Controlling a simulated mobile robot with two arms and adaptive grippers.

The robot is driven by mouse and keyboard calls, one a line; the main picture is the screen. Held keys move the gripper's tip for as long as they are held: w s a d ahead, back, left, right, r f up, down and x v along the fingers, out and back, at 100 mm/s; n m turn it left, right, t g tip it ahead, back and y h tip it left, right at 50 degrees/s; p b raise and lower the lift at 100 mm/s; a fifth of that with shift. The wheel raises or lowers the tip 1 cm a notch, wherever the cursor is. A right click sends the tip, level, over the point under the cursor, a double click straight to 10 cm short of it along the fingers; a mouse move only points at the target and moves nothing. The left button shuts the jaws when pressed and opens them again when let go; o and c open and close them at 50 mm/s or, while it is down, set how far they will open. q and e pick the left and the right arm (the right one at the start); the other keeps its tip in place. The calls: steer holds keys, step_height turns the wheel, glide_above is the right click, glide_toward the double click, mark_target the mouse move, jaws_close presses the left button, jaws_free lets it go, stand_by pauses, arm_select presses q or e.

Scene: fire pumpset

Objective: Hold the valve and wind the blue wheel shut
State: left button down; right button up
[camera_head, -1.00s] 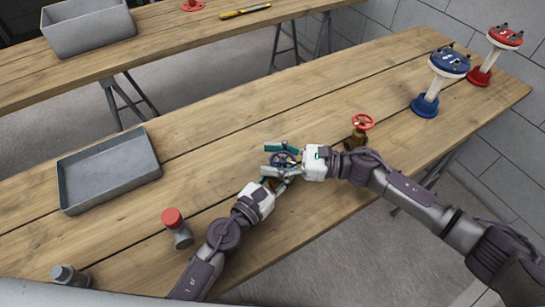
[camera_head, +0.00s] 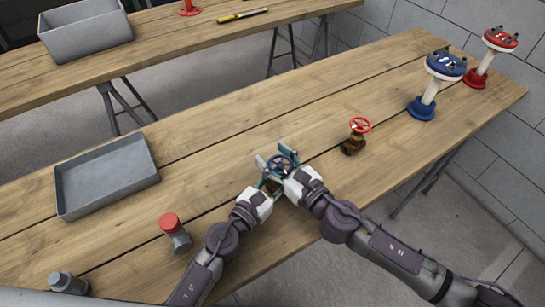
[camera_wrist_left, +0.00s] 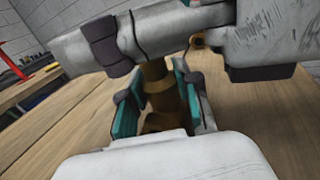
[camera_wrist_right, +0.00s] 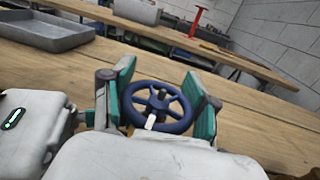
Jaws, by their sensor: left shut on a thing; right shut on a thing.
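The blue-wheeled valve stands on the near table. Its blue handwheel (camera_head: 281,163) also shows in the right wrist view (camera_wrist_right: 157,106). My left gripper (camera_head: 270,181) is shut on the brass valve body (camera_wrist_left: 158,92), low beneath the wheel, with teal pads on both sides of it. My right gripper (camera_wrist_right: 162,100) is shut on the blue wheel, one finger at each side of its rim. In the left wrist view my right gripper hides the wheel and the top of the valve.
A brass valve with a red wheel (camera_head: 360,125) stands to the right. A grey tray (camera_head: 107,178) lies left, and a red-capped fitting (camera_head: 175,231) and a grey fitting (camera_head: 68,281) stand nearer. Blue (camera_head: 443,68) and red (camera_head: 499,40) flanged stands are at the far right.

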steer(key=shift+w+d+m+t+h, duration=0.1)
steer(key=shift+d+m+t+h, duration=0.05)
steer(key=shift+m+t+h, duration=1.55)
steer(key=shift+g+h, duration=0.3)
steer(key=shift+h, duration=0.1)
steer(key=o, duration=1)
steer(key=shift+d, duration=0.1)
steer(key=v, duration=1.2)
